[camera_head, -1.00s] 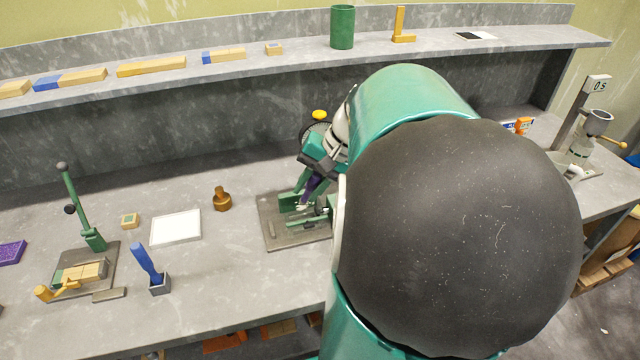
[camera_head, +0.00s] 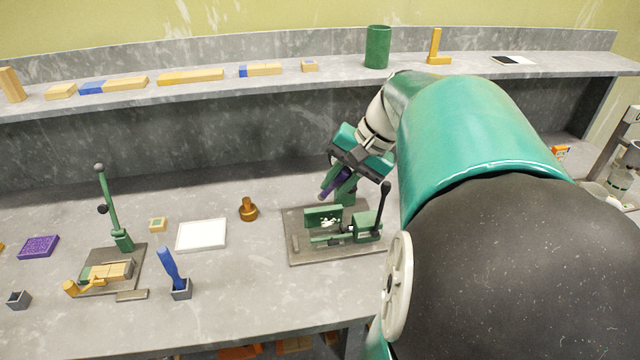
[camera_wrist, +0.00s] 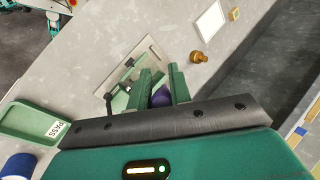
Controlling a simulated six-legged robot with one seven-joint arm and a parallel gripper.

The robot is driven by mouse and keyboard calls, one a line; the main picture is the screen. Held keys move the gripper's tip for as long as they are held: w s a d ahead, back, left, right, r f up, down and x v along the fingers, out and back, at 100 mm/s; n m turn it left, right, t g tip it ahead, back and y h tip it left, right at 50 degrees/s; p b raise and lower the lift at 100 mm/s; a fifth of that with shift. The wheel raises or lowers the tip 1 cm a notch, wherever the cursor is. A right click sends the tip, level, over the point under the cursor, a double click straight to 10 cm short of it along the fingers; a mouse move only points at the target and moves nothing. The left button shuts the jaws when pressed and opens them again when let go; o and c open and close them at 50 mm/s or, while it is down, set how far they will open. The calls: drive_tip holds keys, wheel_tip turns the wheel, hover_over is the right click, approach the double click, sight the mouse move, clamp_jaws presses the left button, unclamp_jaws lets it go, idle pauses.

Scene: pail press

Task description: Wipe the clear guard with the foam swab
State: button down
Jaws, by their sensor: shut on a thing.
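My gripper (camera_head: 345,182) is shut on a purple thing (camera_head: 335,185), which I take to be the foam swab. It hangs tilted just above the back of a green clamp fixture (camera_head: 355,230) on a grey plate. In the wrist view the purple thing (camera_wrist: 160,97) sits between the two green fingers, mostly hidden. White smears (camera_head: 328,222) show at the fixture's upright green part. A clear guard there is hard to make out. The swab's tip looks apart from the smears.
A black lever (camera_head: 383,205) stands at the fixture's right. Left are a bronze knob (camera_head: 248,210), a white tray (camera_head: 202,235), a green lever press (camera_head: 115,225) and a blue-handled tool (camera_head: 171,266) in a grey cup. A shelf (camera_head: 290,80) runs behind.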

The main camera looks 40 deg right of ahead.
drive_tip(key=shift+r, duration=0.3)
